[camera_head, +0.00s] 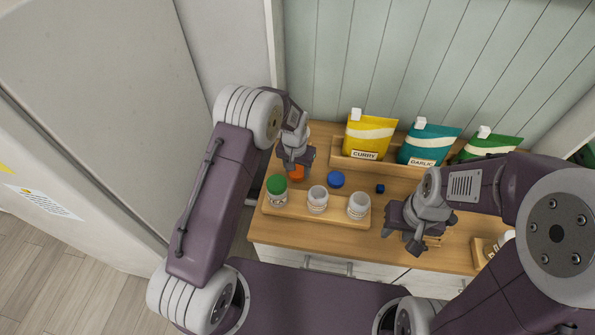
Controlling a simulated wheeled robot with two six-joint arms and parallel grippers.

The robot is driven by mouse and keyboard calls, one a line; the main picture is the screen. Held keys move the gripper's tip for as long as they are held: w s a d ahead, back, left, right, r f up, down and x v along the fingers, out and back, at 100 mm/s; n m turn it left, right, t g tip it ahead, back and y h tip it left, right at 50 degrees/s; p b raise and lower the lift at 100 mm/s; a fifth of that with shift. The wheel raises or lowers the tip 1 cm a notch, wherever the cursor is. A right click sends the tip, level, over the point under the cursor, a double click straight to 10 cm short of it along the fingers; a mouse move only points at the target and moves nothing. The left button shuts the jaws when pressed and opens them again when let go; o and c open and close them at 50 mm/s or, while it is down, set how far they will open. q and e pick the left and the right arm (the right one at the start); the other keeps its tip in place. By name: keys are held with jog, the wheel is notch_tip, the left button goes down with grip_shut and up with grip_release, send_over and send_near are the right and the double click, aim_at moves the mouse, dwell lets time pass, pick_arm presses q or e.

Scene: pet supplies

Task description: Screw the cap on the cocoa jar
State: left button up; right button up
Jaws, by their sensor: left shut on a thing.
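My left gripper (297,165) is shut on an orange cap (297,174), at the back left of the jar tray, behind the jars. A jar with a green cap (277,188) stands at the tray's left end. Two white jars without caps, a middle jar (317,200) and a right jar (358,206), stand upright beside it. Their labels are too small to read, so I cannot tell which is cocoa. A blue cap (335,179) lies behind the jars. My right gripper (400,240) is open and appears empty, right of the tray.
The wooden jar tray (291,214) sits near the counter's front left. A wooden rack (378,168) at the back holds curry and garlic pouches, with a green pouch (487,146) to the right. The refrigerator-like panel (90,100) borders the left.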

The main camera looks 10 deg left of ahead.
aim_at(301, 170)
pick_arm(q)
jog(key=r, duration=0.2)
jog(key=d+r+b, duration=0.1)
jog(key=shift+r, duration=0.4)
jog(key=s+d+r+b, duration=0.1)
jog(key=s+d+r, duration=0.1)
jog(key=d+r, duration=0.4)
jog(key=d, duration=0.4)
jog(key=shift+d+r+b, duration=0.3)
jog(key=shift+r, duration=0.05)
